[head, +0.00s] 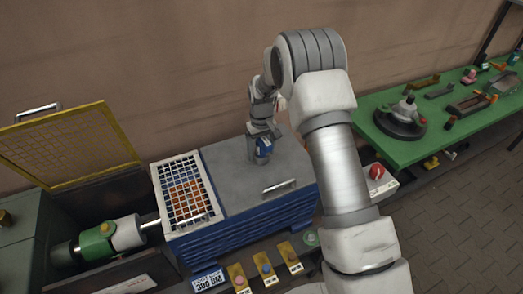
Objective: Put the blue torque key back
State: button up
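My gripper (259,157) points down over the grey top of the blue cabinet, left of its bar handle. A small blue piece (264,147) shows at the fingers; it may be the blue torque key, but its shape is too small to make out. I cannot tell whether the fingers are closed on it or whether it touches the top. Several yellow plates with coloured round marks stand in front of the cabinet: one pinkish (240,280), one blue (266,269), one darker (289,255).
The blue cabinet (245,217) has a white-framed grid (186,190) at its left. A yellow-framed mesh lid (75,145) stands open beside a green and white cylinder (108,240). A red knob (377,171) and a green bench (395,148) with tools lie right.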

notch_tip(320, 180, up, 13)
jog(key=shift+f+b, duration=0.2)
jog(key=shift+b, duration=0.15)
jog(key=s+d+r+m+t, duration=0.1)
jog(key=s+d+r, duration=0.2)
jog(key=s+r, duration=0.45)
jog(key=s+d+r+m+t, duration=0.1)
jog(key=s+d+r+t, duration=0.1)
jog(key=s+d+r, duration=0.5)
jog(key=s+d+r+m+t, duration=0.1)
jog(key=s, duration=0.8)
jog(key=s+r+m+t, duration=0.1)
jog(key=s, duration=0.8)
jog(key=shift+s+d+r+m+t, duration=0.3)
jog(key=shift+d+r, duration=0.05)
jog(key=shift+r, duration=0.05)
